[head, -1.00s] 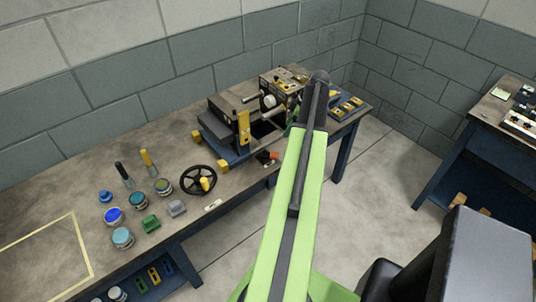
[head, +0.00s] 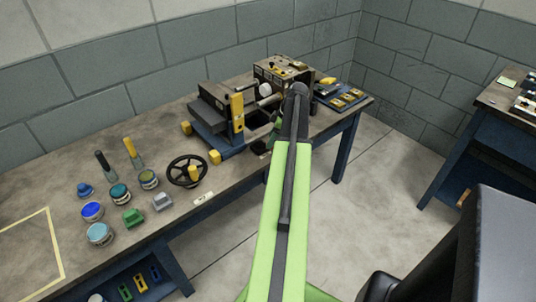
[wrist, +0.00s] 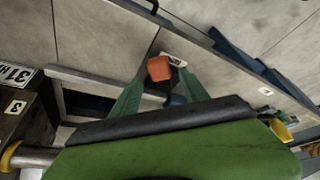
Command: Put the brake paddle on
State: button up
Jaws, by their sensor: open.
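An orange block (wrist: 159,68), which looks like the paddle end of the brake, shows in the wrist view between the tips of my green fingers. My gripper (wrist: 163,78) is open, with one finger on each side of the block. I cannot tell whether either finger touches it. In the head view my arm hides the orange block and most of the gripper. The bench machine (head: 215,108), with an upright yellow bar, stands just left of my arm's end. A dark round part (head: 259,148) shows at the bench edge beside the arm.
A black handwheel (head: 187,171) and several jars, such as a blue one (head: 92,211), stand on the bench to the left.

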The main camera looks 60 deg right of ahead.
jog(key=shift+b+x, duration=0.4)
jog(key=shift+x, duration=0.65)
jog(key=shift+r, duration=0.1)
jog(key=shift+c, duration=0.3)
